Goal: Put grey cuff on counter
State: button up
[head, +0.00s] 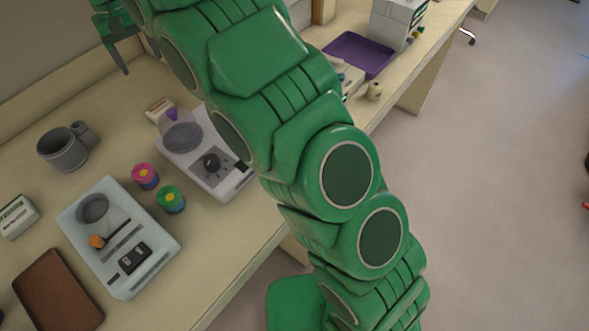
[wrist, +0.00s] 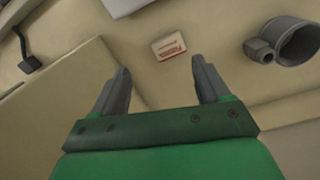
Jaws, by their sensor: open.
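The grey cuff (head: 64,150), a round hollow band with a smaller loop on its side, sits on the beige counter (head: 225,228) at the left in the head view. In the wrist view the cuff (wrist: 296,42) is at the upper right, outside the fingers and apart from them. My gripper (head: 115,60) is at the top left of the head view, partly cut off and above the counter. In the wrist view my gripper (wrist: 160,75) is open, with nothing between its two grey fingers.
A small box with red print (wrist: 169,46) lies beyond the fingertips. On the counter are a grey device tray (head: 165,255), pink (head: 145,176) and green (head: 170,199) rolls, a white scale-like device (head: 215,185), a brown pad (head: 58,292) and a purple tray (head: 358,54).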

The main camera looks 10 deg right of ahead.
jog(key=s+d+r+m, duration=0.15)
jog(key=s+d, duration=0.25)
jog(key=d, duration=0.6)
jog(key=s+d+r+m, duration=0.15)
jog(key=s+d, duration=0.25)
jog(key=d, duration=0.5)
jog(key=s+d+r, duration=0.2)
jog(key=s+d, duration=0.2)
jog(key=d, duration=0.6)
jog(key=s+d+f+m, duration=0.1)
jog(key=s+d, duration=0.3)
jog(key=s, duration=0.4)
jog(key=s+d+f+m+g, duration=0.1)
jog(key=s+d+f, duration=0.3)
jog(key=s, duration=0.5)
jog(key=s+d+f+m, duration=0.1)
jog(key=s+d+f, duration=0.1)
jog(key=s+d, duration=0.3)
jog(key=s, duration=0.4)
jog(key=shift+s+d+f+g+y, duration=0.25)
jog(key=shift+d+f+g+y, duration=0.05)
jog(key=shift+f, duration=0.1)
